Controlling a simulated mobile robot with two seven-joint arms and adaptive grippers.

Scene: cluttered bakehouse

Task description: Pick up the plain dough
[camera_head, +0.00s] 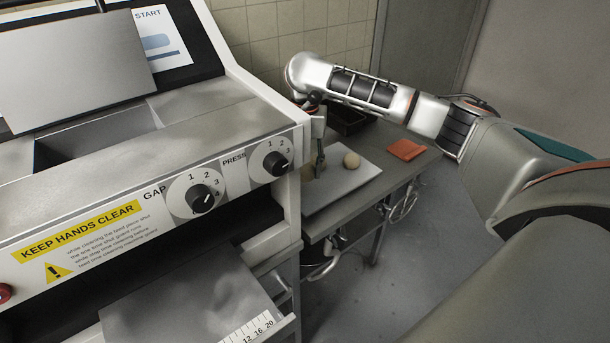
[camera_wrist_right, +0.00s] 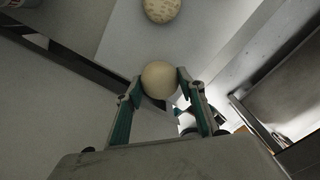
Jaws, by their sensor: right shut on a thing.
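The plain dough (camera_wrist_right: 159,79) is a smooth pale ball between the two fingertips of my right gripper (camera_wrist_right: 158,84) in the wrist view. My right gripper (camera_head: 319,160) reaches down over a pale board in the head view, shut on the dough (camera_head: 308,172), which is partly hidden by the fingers. I cannot tell whether the dough touches the board. A speckled dough ball (camera_wrist_right: 162,9) lies apart from it on the board. My left gripper is not in view.
The pale board (camera_head: 343,189) lies on a grey table with an orange cloth (camera_head: 406,149) at its right and a black container (camera_head: 347,119) behind. A large machine (camera_head: 150,190) with knobs stands close on the left. Open floor lies to the right.

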